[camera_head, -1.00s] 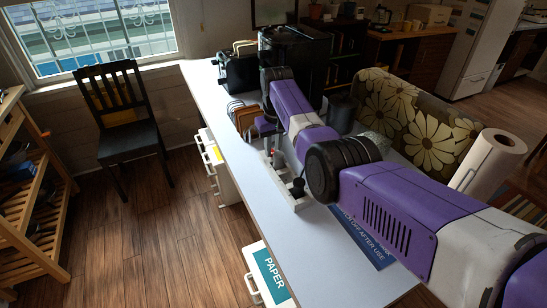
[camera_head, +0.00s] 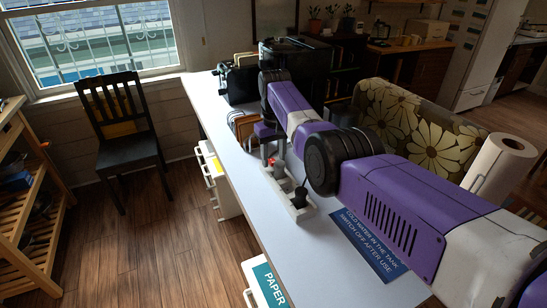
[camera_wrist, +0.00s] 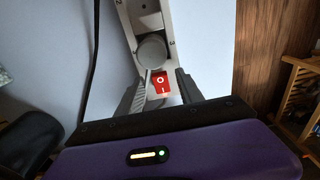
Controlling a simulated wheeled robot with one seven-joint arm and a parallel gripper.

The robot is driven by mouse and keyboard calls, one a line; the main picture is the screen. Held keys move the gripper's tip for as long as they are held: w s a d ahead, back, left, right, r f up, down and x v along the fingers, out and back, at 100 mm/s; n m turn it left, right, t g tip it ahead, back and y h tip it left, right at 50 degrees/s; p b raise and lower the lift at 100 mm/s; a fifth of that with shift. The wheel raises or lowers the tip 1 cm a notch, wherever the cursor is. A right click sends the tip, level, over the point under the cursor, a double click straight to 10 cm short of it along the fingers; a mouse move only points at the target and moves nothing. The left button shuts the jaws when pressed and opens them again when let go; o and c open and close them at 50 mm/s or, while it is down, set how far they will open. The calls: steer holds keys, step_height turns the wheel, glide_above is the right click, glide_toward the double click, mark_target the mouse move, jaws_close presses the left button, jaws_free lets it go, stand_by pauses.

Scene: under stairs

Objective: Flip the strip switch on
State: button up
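The grey-white power strip (camera_head: 299,207) lies on the white counter, with a black plug (camera_head: 299,194) in its near end. Its red rocker switch (camera_wrist: 160,84) shows in the wrist view, marked O and I, beside a round grey plug or cap (camera_wrist: 151,52). My gripper (camera_wrist: 161,82) is open, its two grey fingers apart on either side of the switch. I cannot tell whether a fingertip touches it or which side of the rocker is pressed. In the head view my gripper (camera_head: 271,152) is over the strip's far part, partly hiding it.
A blue sign (camera_head: 368,245) lies on the white counter (camera_head: 225,125) right of the strip. Brown-edged items (camera_head: 242,125) and a black appliance (camera_head: 237,80) stand farther back. A paper roll (camera_head: 500,165) and flowered chair (camera_head: 425,130) are at right.

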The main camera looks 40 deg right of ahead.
steer(key=shift+r, duration=0.15)
step_height(320, 180, up, 8)
steer(key=shift+s+f+b, duration=0.1)
steer(key=shift+f+b, duration=0.1)
steer(key=shift+b, duration=0.15)
stand_by(0.5)
